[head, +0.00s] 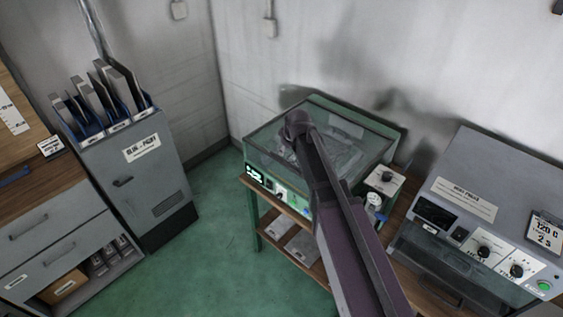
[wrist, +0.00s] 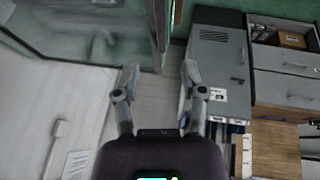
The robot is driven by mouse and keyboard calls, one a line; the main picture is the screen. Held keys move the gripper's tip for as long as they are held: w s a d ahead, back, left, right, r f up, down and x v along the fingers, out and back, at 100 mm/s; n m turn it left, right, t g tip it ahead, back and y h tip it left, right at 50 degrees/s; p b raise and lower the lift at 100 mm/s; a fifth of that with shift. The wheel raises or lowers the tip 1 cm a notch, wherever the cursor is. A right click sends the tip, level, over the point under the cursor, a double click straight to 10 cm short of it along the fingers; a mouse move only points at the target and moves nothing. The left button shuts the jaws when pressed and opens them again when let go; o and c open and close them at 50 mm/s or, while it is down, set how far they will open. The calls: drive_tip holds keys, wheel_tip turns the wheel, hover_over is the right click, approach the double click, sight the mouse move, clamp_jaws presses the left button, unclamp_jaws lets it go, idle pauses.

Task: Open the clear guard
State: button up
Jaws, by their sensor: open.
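The clear guard (head: 268,146) is a see-through box-shaped cover on a green bench machine in the head view. It looks closed, down over the machine bed. My gripper shows in the wrist view (wrist: 160,72) with its two fingers spread and nothing between them. The guard's clear panel (wrist: 65,22) fills the upper left there, with its edge just beyond the fingertips. I cannot tell whether a finger touches it. In the head view my arm crosses in front of the guard and hides part of it and the gripper's fingers.
A grey machine (head: 470,205) with dials stands to the right. A small box with a black knob (head: 385,180) sits beside the guard. A grey cabinet (head: 150,180) with files and wooden-topped drawers (head: 45,205) stand left. Green floor (head: 215,205) lies open between.

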sight(282, 159)
drive_tip(key=shift+b+x, duration=3.7)
drive_tip(key=shift+x, duration=0.7)
clamp_jaws()
